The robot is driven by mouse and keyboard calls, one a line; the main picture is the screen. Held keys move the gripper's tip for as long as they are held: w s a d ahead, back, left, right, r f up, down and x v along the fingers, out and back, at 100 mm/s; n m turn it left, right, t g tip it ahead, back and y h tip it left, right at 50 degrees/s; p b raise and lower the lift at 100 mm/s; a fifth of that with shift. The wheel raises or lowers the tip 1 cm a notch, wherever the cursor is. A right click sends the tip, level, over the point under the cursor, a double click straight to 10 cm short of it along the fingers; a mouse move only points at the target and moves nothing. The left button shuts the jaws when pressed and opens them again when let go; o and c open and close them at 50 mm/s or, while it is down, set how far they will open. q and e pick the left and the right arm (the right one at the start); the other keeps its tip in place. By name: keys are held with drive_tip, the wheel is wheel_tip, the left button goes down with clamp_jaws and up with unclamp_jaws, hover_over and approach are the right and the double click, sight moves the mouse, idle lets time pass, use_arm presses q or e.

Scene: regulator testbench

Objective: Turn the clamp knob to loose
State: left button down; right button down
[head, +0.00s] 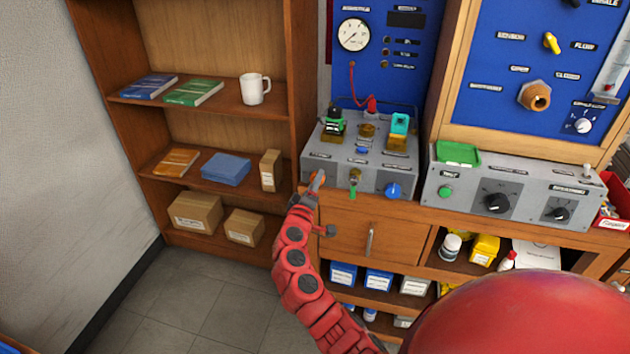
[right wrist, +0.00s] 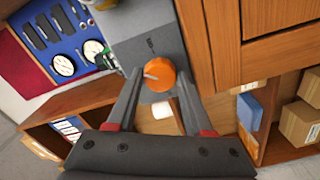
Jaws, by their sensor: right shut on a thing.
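The clamp knob (right wrist: 160,73) is a round orange knob with a pale pointer mark, on the front face of the grey bench box (head: 340,160). My right gripper (head: 317,182) is at the left end of that front face, at the knob. In the right wrist view, my right gripper (right wrist: 158,78) has one finger on each side of the knob and is shut on it. In the head view the gripper mostly hides the knob. Any lettering around the knob is too small to read. My left gripper is not in view.
A green-handled key (head: 352,190) and a blue knob (head: 393,190) sit to the right on the same front face. A cabinet with a handle (head: 370,240) is below. A shelf (head: 190,100) with books, a mug and boxes stands at left. The floor before the shelf is clear.

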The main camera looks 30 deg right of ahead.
drive_tip(key=n+p, duration=1.3)
drive_tip(key=n, duration=1.2)
drive_tip(key=shift+s+f+p, duration=0.1)
drive_tip(key=shift+f+p, duration=0.05)
drive_tip(key=shift+p, duration=0.15)
drive_tip(key=shift+c, duration=1.5)
unclamp_jaws()
drive_tip(key=shift+a, duration=0.1)
